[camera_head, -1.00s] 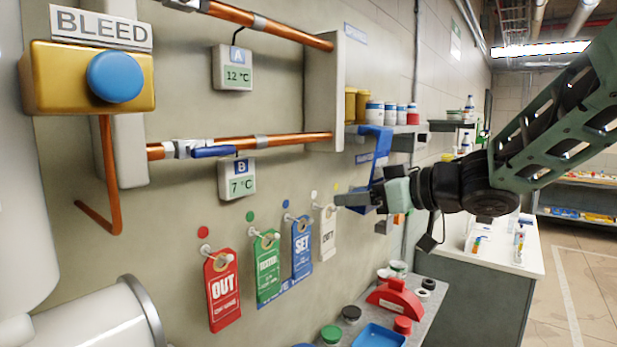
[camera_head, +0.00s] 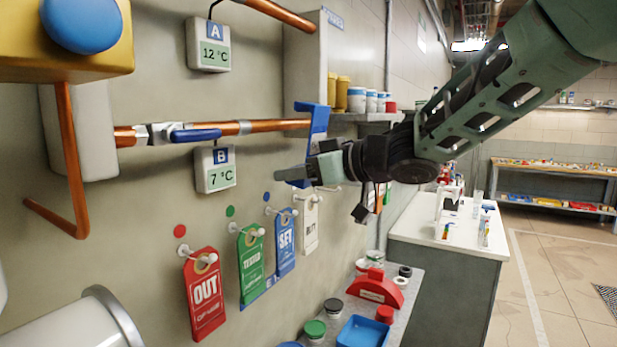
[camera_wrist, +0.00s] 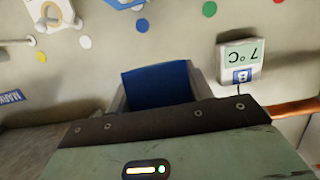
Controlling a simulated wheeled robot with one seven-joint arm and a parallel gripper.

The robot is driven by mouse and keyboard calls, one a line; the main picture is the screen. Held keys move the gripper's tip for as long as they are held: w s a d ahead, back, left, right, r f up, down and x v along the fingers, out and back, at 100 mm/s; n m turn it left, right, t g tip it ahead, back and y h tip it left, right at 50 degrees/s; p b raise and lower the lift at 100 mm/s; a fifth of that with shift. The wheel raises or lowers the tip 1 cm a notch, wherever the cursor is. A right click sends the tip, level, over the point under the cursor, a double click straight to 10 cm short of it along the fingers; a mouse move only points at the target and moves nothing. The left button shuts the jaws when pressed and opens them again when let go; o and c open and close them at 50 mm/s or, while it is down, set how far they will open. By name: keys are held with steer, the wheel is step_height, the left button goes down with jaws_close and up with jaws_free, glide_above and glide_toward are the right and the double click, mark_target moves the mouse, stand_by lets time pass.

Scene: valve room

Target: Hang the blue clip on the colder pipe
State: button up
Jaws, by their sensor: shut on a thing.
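My gripper (camera_head: 300,175) is shut on the blue clip (camera_head: 319,120), whose hooked top stands up above the fingers. In the wrist view the clip (camera_wrist: 158,85) fills the space between the fingers. In the head view the clip overlaps the right end of the lower copper pipe (camera_head: 270,127), near a grey box; I cannot tell whether they touch. The lower pipe's gauge B (camera_head: 215,170) reads 7 °C; it also shows upside down in the wrist view (camera_wrist: 240,60). The upper copper pipe (camera_head: 280,14) has gauge A (camera_head: 208,45), reading 12 °C.
The lower pipe carries a blue valve lever (camera_head: 195,135). The grey box (camera_head: 318,70) stands out from the wall by the pipe ends, with a shelf of jars (camera_head: 357,100) beyond. Tags, including a red OUT tag (camera_head: 204,295), hang below. A bench (camera_head: 415,315) holds lids and trays.

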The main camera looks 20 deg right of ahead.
steer(key=shift+r+b+x, duration=0.15)
steer(key=shift+b+x, duration=0.15)
steer(key=shift+x, duration=0.55)
steer(key=shift+r+b+x, duration=0.15)
steer(key=shift+b+x, duration=0.2)
steer(key=shift+x, duration=0.45)
steer(key=shift+r+b+x, duration=0.2)
steer(key=shift+b+x, duration=0.1)
steer(key=shift+x, duration=0.55)
steer(key=shift+f, duration=0.55)
steer(key=o, duration=1.1)
steer(key=shift+p+v, duration=0.8)
steer(key=shift+v, duration=7.9)
